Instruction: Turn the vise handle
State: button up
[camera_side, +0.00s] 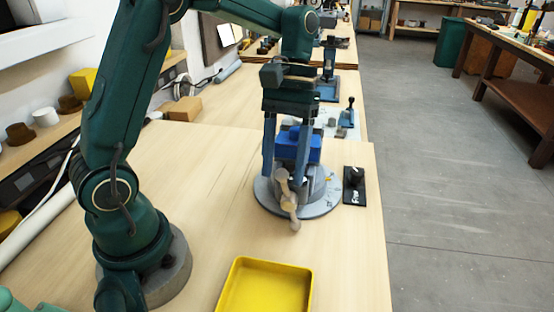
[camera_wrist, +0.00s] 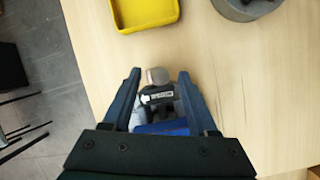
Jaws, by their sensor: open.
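The vise is a blue block (camera_side: 298,147) on a round grey base (camera_side: 313,206), standing on the wooden bench in the side view. Its handle (camera_side: 287,200) is a pale beige bar with rounded ends, hanging down at the front. My gripper (camera_side: 287,172) points down over the vise, its two blue fingers open on either side of the vise body, near the upper end of the handle. In the wrist view, the open fingers of my gripper (camera_wrist: 158,72) flank the handle's rounded end (camera_wrist: 157,75) and part of the blue vise (camera_wrist: 162,127). I cannot tell whether they touch.
A yellow tray (camera_side: 265,290) lies at the bench's front; it also shows in the wrist view (camera_wrist: 143,25). Other tools stand farther back. The bench between my base and the vise is clear.

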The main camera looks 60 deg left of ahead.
aim_at(289, 201)
jog(key=shift+f+n, duration=0.1)
jog(key=shift+n, duration=0.5)
jog(key=shift+s+f, duration=0.1)
jog(key=shift+f, duration=0.05)
jog(key=shift+x, duration=2.4)
grip_shut()
